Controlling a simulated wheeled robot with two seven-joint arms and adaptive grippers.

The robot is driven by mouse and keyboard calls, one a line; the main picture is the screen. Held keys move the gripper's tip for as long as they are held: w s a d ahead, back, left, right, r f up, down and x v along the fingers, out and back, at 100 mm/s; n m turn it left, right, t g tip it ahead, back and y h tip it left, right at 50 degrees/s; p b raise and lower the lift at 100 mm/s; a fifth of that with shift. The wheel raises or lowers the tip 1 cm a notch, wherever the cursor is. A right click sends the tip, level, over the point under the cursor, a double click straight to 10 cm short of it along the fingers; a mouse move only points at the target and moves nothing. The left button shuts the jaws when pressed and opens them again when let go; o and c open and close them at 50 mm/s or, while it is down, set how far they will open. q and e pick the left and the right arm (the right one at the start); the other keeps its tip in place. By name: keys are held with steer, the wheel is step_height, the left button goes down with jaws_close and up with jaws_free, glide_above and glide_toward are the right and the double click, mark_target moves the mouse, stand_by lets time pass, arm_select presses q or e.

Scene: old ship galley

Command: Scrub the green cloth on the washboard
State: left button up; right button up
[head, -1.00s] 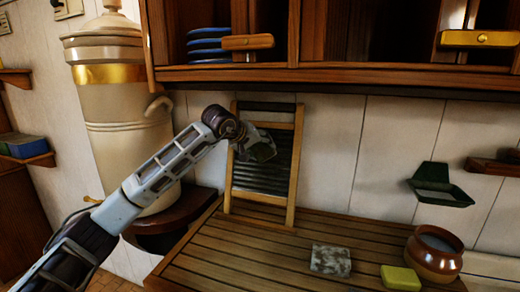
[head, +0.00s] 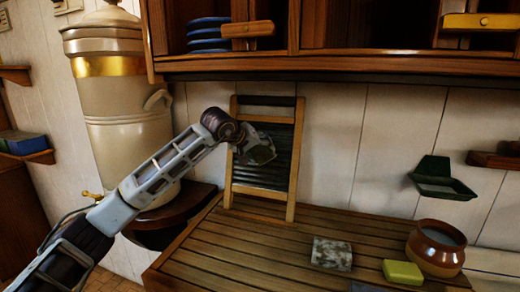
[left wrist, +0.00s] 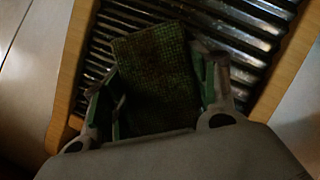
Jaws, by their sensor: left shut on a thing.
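The washboard (head: 296,155) has a wooden frame and dark ribbed metal. It leans upright against the wall at the back of the slatted wooden counter. My left gripper (head: 258,151) is in front of its ribbed panel, and it also shows in the left wrist view (left wrist: 160,95). It is shut on the green cloth (left wrist: 155,65), a dark, woven-looking piece between the fingers, lying over the ribs. I cannot tell how firmly the cloth presses on the metal. In the head view the cloth (head: 262,154) is small and dark. My right gripper is not in view.
On the counter (head: 240,250) are a mottled grey block (head: 332,254), a yellow-green block (head: 402,272) and a brown jar (head: 435,250). A green wall holder (head: 440,186) hangs at right. A cabinet (head: 350,66) overhangs the counter; a large cream urn (head: 125,125) stands left.

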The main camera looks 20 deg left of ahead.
arm_select(q)
steer(key=shift+s+f, duration=0.1)
steer(key=shift+f, duration=0.4)
